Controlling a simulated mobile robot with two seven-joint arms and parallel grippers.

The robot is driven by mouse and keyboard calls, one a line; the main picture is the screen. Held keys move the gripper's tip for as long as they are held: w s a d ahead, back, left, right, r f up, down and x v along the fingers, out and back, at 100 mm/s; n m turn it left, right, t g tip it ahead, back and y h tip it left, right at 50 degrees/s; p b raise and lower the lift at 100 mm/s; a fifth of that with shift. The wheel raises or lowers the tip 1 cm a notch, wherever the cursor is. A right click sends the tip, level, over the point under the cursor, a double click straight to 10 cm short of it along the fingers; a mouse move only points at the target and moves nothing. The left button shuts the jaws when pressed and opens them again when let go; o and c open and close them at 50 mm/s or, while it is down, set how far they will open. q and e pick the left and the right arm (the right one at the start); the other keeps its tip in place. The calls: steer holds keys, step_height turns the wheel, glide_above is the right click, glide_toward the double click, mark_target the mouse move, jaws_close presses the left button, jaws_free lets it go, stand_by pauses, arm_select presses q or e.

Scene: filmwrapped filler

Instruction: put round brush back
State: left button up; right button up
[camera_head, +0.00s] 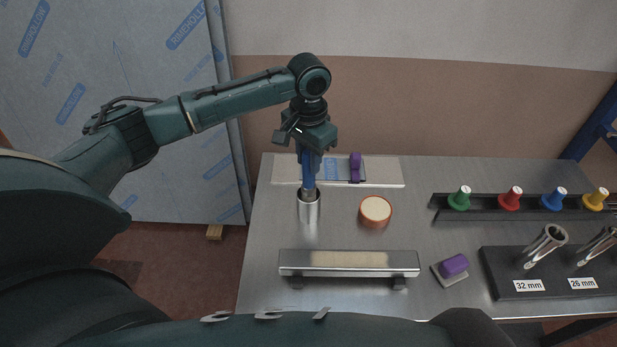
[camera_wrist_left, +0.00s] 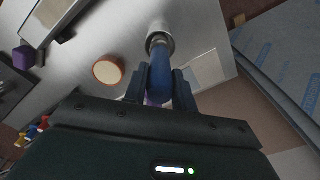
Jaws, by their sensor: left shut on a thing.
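The round brush (camera_head: 309,168) has a blue handle and stands about upright over a steel cup (camera_head: 309,212) at the left of the metal table. Its lower end is at the cup's mouth and seems to reach inside; the bristles are hidden. My left gripper (camera_head: 308,147) is shut on the blue handle from above. In the left wrist view, the fingers (camera_wrist_left: 160,92) sit on both sides of the blue handle (camera_wrist_left: 161,76), and the cup (camera_wrist_left: 158,40) is just beyond it. My right gripper is not in view.
A round tub (camera_head: 375,211) stands right of the cup. A long metal bar (camera_head: 349,263) lies in front. A purple-handled block (camera_head: 453,266), a peg rack (camera_head: 485,211) and a black stand (camera_head: 540,286) with steel tubes are to the right. A pale board (camera_head: 388,172) lies behind.

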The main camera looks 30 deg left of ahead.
mark_target(309, 174)
arm_select(q)
step_height(309, 174, down, 5)
steer(key=shift+r, duration=0.15)
steer(key=o, duration=1)
steer(key=shift+f, duration=0.25)
step_height(309, 174, up, 12)
steer(key=shift+r, duration=0.2)
steer(key=shift+f, duration=0.1)
